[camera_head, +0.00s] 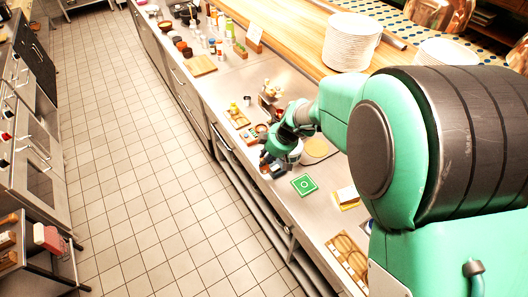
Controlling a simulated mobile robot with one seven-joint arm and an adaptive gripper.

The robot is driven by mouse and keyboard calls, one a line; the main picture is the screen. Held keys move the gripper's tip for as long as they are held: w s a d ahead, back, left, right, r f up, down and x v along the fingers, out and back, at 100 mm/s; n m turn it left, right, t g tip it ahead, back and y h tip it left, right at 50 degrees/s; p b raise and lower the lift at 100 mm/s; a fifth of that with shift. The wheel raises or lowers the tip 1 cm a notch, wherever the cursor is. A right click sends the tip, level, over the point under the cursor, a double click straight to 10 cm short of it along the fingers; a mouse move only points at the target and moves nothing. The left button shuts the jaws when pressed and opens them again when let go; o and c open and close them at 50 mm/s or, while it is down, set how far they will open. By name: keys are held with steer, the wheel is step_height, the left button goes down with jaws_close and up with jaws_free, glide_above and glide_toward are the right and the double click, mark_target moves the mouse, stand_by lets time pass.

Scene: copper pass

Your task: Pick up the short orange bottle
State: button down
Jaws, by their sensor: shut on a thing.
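My gripper (268,164) is low over the steel counter (300,217), at its front edge, left of the green square. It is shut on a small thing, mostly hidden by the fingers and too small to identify. I cannot make out the short orange bottle with certainty. A small orange-brown item (262,128) stands just behind the gripper, beside the wooden boards. My arm hides part of the counter to the right.
A green square (304,184) lies right of the gripper. A round tan board (316,149) is behind it. Small wooden trays (238,119) and several jars and bottles (218,47) stand farther back. A plate stack (351,42) is on the wooden shelf. The tiled floor (140,170) is clear.

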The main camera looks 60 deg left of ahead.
steer(key=shift+s+d, duration=0.35)
steer(key=shift+d, duration=0.55)
